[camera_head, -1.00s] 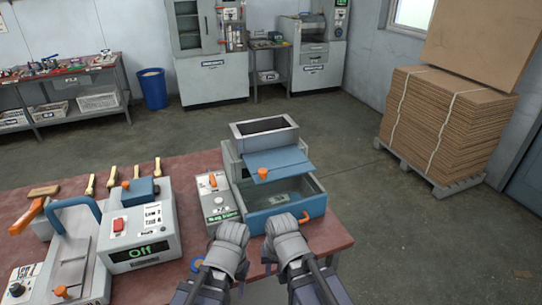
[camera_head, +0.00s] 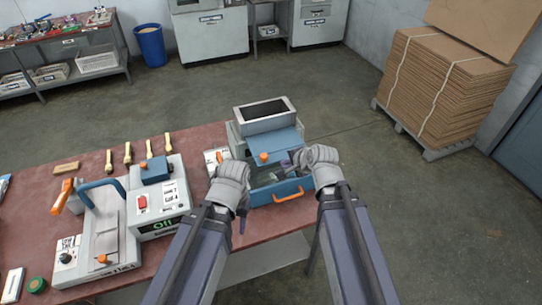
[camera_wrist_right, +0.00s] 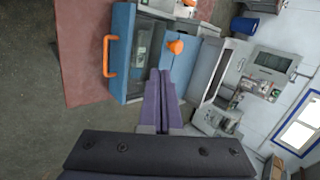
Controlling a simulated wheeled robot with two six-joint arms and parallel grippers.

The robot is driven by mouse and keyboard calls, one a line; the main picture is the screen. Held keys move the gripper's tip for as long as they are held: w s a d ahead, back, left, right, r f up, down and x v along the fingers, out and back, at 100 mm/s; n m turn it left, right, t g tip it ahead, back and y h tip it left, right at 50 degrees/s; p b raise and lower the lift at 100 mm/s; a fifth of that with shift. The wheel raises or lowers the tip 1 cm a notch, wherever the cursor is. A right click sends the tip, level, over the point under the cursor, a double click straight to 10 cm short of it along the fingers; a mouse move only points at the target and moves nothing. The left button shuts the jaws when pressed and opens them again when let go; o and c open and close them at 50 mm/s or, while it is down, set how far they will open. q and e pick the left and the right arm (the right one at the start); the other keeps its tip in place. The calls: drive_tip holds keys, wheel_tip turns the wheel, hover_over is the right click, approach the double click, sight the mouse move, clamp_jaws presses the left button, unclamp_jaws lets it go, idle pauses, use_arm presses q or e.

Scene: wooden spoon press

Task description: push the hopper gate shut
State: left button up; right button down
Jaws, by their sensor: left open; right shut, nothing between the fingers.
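The hopper (camera_head: 265,113) is a grey open-topped box on the machine at the table's right end. Its gate, a blue plate (camera_head: 282,142) with an orange knob (camera_head: 263,157), sticks out from the front below it. The knob also shows in the right wrist view (camera_wrist_right: 176,47). My right gripper (camera_head: 292,158) is shut and empty, just right of the gate's front edge; its fingertips (camera_wrist_right: 160,72) lie close to the knob in the wrist view. I cannot tell whether they touch the plate. My left gripper (camera_head: 242,222) is open, pointing down left of the drawer.
Below the gate is a clear-topped blue drawer (camera_head: 285,193) with an orange handle (camera_head: 289,196). Left of it stand a small control box (camera_head: 212,157) and a press with a green display (camera_head: 162,200). Several wooden spoons lie behind on the red table (camera_head: 85,185).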

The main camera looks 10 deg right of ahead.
drive_tip(key=w+r+b+x, duration=0.1)
drive_tip(key=b+x, duration=0.6)
drive_tip(key=x, duration=0.6)
drive_tip(key=shift+w+a+r+b, duration=0.3)
drive_tip(key=shift+w+a+b, duration=0.05)
drive_tip(key=shift+a+b, duration=0.1)
approach(260, 148)
drive_tip(key=w+a, duration=0.1)
drive_tip(key=w, duration=0.1)
drive_tip(key=w+a+f, duration=0.1)
drive_tip(key=w, duration=0.1)
drive_tip(key=w+a+f, duration=0.1)
drive_tip(key=w, duration=0.1)
drive_tip(key=shift+w+f, duration=0.1)
drive_tip(key=shift+f, duration=0.15)
drive_tip(key=shift+d, duration=0.1)
